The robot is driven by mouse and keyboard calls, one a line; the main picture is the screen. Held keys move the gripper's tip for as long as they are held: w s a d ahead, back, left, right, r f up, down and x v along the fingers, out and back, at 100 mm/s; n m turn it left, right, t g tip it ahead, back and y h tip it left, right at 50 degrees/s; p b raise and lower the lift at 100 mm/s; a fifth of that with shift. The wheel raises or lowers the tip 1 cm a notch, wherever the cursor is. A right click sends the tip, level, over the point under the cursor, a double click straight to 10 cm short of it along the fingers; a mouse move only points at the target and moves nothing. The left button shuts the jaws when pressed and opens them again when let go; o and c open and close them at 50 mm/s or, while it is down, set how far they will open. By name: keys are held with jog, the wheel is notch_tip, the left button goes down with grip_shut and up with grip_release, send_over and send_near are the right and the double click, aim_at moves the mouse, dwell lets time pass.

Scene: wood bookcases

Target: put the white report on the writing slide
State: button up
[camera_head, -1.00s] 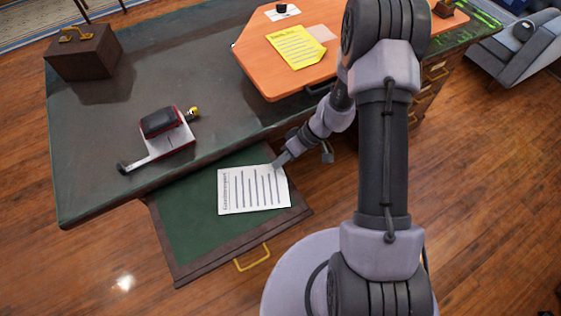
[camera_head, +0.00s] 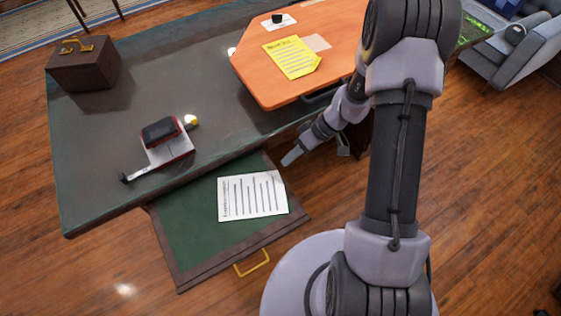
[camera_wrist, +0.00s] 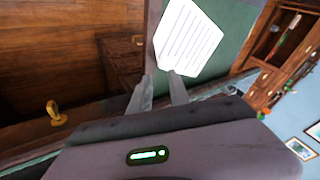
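The white report (camera_head: 252,196) lies flat on the green surface of the pulled-out writing slide (camera_head: 190,240), at its right part. My gripper (camera_head: 292,157) is up and to the right of the report, apart from it and empty. In the wrist view the report (camera_wrist: 188,38) is beyond the fingertips, on the green slide (camera_wrist: 235,30). The two fingers of my gripper (camera_wrist: 158,90) stand apart with a gap between them, with nothing held. One finger overlaps the report's near corner in that view.
The slide has a yellow handle (camera_head: 252,262) at its front edge. On the dark desk top (camera_head: 110,150) are a red and black device (camera_head: 165,145) and a brown box (camera_head: 85,65). A yellow sheet (camera_head: 292,57) lies on the orange board (camera_head: 270,85). The slide's left part is clear.

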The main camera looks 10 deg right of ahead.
notch_tip(320, 180, up, 19)
jog(key=s+a+m+t+h, duration=0.1)
jog(key=s+m+h, duration=0.1)
jog(key=m, duration=0.1)
jog(key=s+a+r+m+t+h, duration=0.2)
jog(key=s+a+r+m+t, duration=0.2)
jog(key=s+r+m, duration=0.4)
jog(key=s+r+p, duration=0.1)
jog(key=s+r, duration=0.5)
jog(key=s, duration=0.1)
jog(key=shift+s+h, duration=0.25)
jog(key=shift+h, duration=0.15)
